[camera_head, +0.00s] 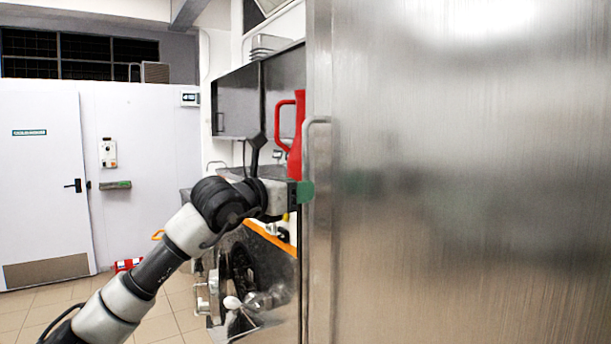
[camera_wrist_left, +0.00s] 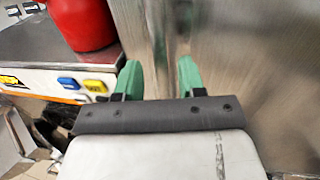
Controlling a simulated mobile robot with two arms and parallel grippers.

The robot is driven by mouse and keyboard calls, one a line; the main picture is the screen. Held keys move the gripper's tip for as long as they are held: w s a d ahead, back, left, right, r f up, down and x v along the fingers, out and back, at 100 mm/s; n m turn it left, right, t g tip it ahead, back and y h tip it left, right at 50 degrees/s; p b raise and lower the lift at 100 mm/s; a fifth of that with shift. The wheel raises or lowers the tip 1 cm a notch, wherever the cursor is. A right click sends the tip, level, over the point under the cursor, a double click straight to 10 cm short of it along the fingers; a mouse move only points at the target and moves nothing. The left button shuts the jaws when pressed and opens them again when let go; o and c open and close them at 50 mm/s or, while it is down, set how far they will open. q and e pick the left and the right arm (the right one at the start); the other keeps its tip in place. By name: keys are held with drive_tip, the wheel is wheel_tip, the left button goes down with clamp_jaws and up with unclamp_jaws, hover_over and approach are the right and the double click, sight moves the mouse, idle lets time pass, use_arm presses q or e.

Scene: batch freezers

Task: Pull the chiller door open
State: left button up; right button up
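The chiller door (camera_head: 470,190) is a large brushed-steel panel filling the right half of the head view; it also shows in the left wrist view (camera_wrist_left: 250,70). Its upright steel handle (camera_head: 320,150) is near the door's left edge. My left gripper (camera_head: 308,191) is at the lower part of the handle. In the left wrist view, the two green fingers of the left gripper (camera_wrist_left: 160,77) stand apart, pointing at the door's edge and handle area. I cannot tell whether they touch the handle. My right gripper is not in view.
A red jug-like container (camera_head: 296,135) stands on a steel counter left of the door, close to my left gripper. A machine with an orange stripe (camera_head: 268,238) is below. A white door (camera_head: 42,180) is at the far left, with open tiled floor before it.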

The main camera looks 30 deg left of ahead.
use_arm(q)
drive_tip(key=shift+w+d+p, duration=0.15)
drive_tip(key=shift+w+p, duration=0.1)
drive_tip(key=shift+w, duration=0.4)
drive_tip(key=shift+w+d+p, duration=0.15)
drive_tip(key=shift+w+p, duration=0.05)
drive_tip(key=shift+w, duration=0.45)
clamp_jaws()
